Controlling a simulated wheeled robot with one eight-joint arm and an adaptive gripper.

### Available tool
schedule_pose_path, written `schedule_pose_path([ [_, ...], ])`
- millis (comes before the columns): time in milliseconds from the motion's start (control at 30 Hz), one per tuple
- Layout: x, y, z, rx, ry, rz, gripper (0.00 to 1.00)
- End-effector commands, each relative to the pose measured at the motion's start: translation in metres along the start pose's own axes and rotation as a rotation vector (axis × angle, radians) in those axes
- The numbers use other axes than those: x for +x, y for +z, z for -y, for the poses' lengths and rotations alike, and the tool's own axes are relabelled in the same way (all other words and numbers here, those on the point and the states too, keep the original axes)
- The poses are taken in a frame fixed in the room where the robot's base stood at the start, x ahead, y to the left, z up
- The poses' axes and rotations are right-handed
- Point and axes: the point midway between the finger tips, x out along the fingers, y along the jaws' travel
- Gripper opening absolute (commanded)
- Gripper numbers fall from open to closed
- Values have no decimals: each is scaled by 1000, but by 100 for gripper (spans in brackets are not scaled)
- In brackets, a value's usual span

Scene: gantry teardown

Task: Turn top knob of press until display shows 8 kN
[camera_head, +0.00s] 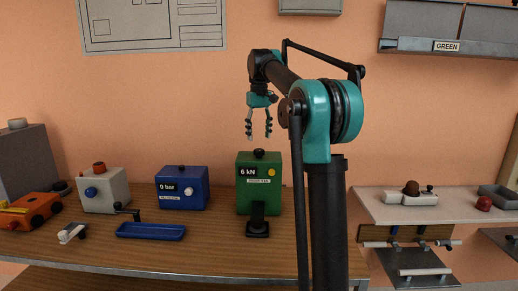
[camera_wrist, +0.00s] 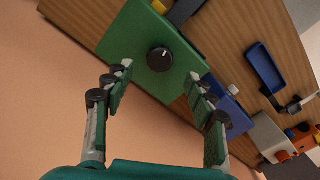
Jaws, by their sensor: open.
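The press is a green box (camera_head: 259,195) standing on the wooden bench. Its small display (camera_head: 247,171) reads 6 kN. A black knob (camera_head: 259,153) sits on top of the press; in the wrist view the knob (camera_wrist: 160,59) is round with a light pointer mark. My gripper (camera_head: 259,137) hangs above the press, pointing down, open and empty. In the wrist view the fingers (camera_wrist: 158,92) are spread to either side of the knob's line, apart from it.
A blue box (camera_head: 182,188) showing 0 bar stands left of the press, with a blue tray (camera_head: 151,231) in front. A grey box (camera_head: 104,190) and an orange object (camera_head: 31,209) are farther left. A shelf (camera_head: 450,208) is at the right.

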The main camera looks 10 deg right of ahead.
Motion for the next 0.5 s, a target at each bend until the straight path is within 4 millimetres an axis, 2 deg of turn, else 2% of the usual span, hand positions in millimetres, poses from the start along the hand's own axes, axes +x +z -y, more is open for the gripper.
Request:
schedule_pose_path([
  [100, 23, 0, 0, 0, 0, 0, 56],
  [233, 42, 0, 0, 0, 0, 0, 56],
  [500, 59, 0, 0, 0, 0, 0, 56],
])
